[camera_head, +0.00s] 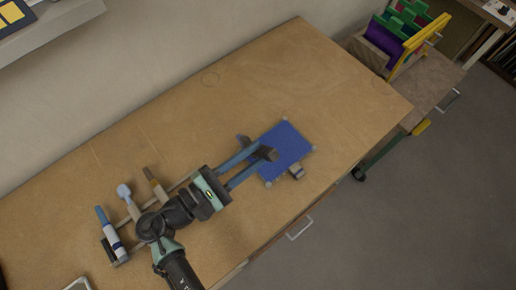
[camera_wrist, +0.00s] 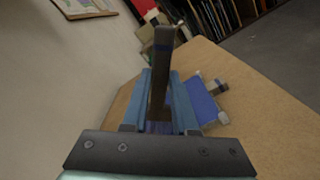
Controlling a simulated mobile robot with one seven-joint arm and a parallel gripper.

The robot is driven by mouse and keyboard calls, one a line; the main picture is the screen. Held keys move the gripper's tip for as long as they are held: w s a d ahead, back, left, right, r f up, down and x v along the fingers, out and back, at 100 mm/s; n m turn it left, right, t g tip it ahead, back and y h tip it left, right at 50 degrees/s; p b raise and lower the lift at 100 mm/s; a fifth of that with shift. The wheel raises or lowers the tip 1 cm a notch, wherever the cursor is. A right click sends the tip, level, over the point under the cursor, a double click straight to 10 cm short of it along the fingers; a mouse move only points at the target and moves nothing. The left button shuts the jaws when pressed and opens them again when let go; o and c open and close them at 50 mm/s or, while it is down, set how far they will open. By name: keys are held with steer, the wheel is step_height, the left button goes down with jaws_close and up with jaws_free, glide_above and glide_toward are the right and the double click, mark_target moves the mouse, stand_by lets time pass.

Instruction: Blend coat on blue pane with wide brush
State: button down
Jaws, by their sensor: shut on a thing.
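The blue pane (camera_head: 288,146) lies flat on the wooden table, held at its corners by small pale pieces. In the wrist view its blue surface (camera_wrist: 202,102) shows to the right of my fingers. My gripper (camera_head: 256,157) reaches in from the left, its blue fingers shut on the wide brush (camera_head: 266,154). The dark brush end is over the pane's left part; whether it touches the surface cannot be told. In the wrist view the brush (camera_wrist: 161,72) rises as a long dark brown bar between the fingers.
A small rack (camera_head: 110,250) at the table's left holds several tools, including a blue and white one (camera_head: 112,232). A cart (camera_head: 437,90) at the right carries a rack of green, yellow and purple panes (camera_head: 408,30). The table behind the pane is clear. The table's front edge is close to the pane.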

steer(key=shift+a, duration=0.1)
step_height(320, 180, up, 5)
steer(key=p, duration=0.5)
steer(key=shift+s, duration=0.1)
stand_by(0.6)
